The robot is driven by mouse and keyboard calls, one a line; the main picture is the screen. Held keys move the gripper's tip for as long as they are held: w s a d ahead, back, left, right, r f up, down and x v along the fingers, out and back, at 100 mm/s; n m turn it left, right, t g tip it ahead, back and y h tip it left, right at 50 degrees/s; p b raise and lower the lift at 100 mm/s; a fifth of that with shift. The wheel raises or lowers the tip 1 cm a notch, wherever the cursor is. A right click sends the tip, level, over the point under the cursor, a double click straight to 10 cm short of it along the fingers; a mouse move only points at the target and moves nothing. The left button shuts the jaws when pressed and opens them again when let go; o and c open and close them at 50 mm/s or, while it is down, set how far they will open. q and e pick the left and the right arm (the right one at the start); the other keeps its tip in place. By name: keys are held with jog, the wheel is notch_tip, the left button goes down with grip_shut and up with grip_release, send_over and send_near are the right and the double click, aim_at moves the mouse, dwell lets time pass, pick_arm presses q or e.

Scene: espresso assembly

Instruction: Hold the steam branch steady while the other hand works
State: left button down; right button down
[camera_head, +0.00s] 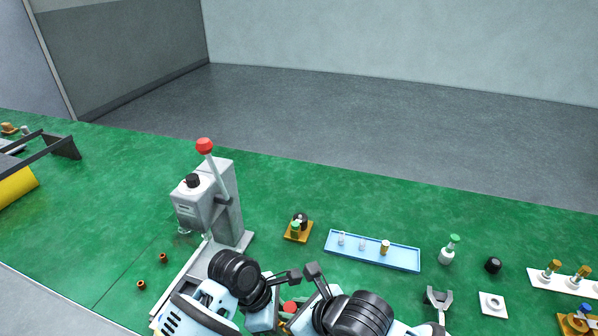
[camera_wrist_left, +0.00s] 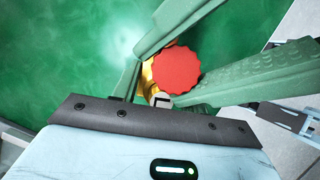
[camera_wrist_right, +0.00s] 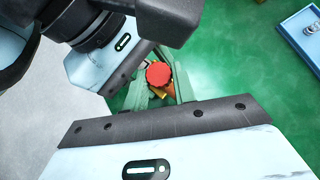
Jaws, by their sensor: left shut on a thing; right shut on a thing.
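The steam branch is a small brass piece (camera_wrist_left: 148,75) with a scalloped red knob (camera_wrist_left: 178,68). The knob also shows in the head view (camera_head: 290,307), between my two arms at the bottom, and in the right wrist view (camera_wrist_right: 159,74). My left gripper (camera_wrist_left: 153,92) is shut on the brass body of the branch. My right gripper (camera_wrist_right: 161,84) comes in from the other side, its green fingers shut around the red knob. The fingers and arms hide most of the brass body, so its lower end cannot be made out.
A grey lever machine (camera_head: 208,205) with a red ball handle stands left of my arms. Behind them are a small orange stand (camera_head: 297,236) and a blue tray (camera_head: 400,262) with small parts. A grey fork (camera_head: 438,298) and white plate (camera_head: 492,304) lie right.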

jog(key=c, duration=1.1)
grip_release()
jog(key=shift+c, duration=0.2)
jog(key=v, duration=1.2)
jog(key=shift+w, duration=0.1)
jog(key=shift+c, duration=0.7)
jog(key=shift+w+d+f+n+g+y, duration=0.1)
jog(key=shift+w+f+n+g+y, duration=0.15)
jog(key=shift+w+n+g, duration=0.45)
jog(key=shift+w+d+f+n+g+y, duration=0.1)
jog(key=shift+w+f+n+g+y, duration=0.1)
jog(key=shift+w+n+g+y, duration=0.45)
jog(key=shift+w+f+n+g, duration=0.25)
jog(key=shift+w+n, duration=0.2)
jog(key=shift+n, duration=0.5)
